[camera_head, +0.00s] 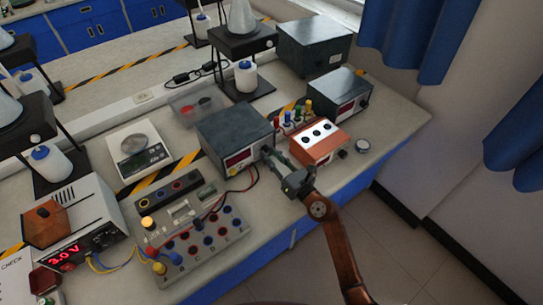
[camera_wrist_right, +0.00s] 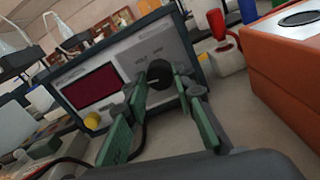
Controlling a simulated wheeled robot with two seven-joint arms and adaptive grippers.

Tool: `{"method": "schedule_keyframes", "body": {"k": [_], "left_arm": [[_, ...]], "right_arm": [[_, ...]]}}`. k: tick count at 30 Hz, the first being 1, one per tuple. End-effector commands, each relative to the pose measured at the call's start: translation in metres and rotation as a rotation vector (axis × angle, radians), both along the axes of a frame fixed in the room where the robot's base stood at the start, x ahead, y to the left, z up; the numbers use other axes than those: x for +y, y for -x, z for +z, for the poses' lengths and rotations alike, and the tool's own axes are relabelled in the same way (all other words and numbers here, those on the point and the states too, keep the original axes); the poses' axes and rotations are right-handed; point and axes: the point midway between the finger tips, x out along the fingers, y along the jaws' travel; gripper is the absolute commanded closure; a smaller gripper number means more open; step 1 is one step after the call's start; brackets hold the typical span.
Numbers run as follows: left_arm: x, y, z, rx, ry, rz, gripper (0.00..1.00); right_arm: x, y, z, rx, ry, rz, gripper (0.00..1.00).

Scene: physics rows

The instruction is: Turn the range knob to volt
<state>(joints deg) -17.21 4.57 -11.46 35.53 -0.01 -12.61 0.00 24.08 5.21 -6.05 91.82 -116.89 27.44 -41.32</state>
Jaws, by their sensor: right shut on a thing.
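The meter (camera_head: 233,140) is a dark grey box with a red display, standing mid-bench. In the right wrist view its light front panel (camera_wrist_right: 112,58) fills the upper middle, with a dark red display (camera_wrist_right: 95,87) on the left. The black range knob (camera_wrist_right: 159,73) sits right of the display, under small VOLT and AMP labels. My right gripper (camera_head: 271,155) is at the panel's right side. In the right wrist view its green-padded fingers (camera_wrist_right: 161,94) are shut on the knob, one on each side. Where the knob points is not clear. My left gripper is not in view.
A terminal board (camera_head: 198,240) with wires lies in front of the meter. A small round item (camera_head: 362,146) lies near the bench's right edge.

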Motion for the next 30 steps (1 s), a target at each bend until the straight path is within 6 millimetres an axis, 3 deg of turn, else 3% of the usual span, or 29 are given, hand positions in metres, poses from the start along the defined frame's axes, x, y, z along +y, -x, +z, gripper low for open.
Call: {"method": "schedule_keyframes", "body": {"k": [5,14,30], "left_arm": [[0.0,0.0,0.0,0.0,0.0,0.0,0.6],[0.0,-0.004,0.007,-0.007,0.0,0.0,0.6],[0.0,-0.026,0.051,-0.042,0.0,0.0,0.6]], "right_arm": [[-0.001,0.0,0.0,0.0,0.0,-0.001,1.0],[-0.001,0.0,0.002,0.026,-0.035,-0.002,1.0],[-0.001,0.0,0.004,0.268,-0.368,-0.003,1.0]]}}
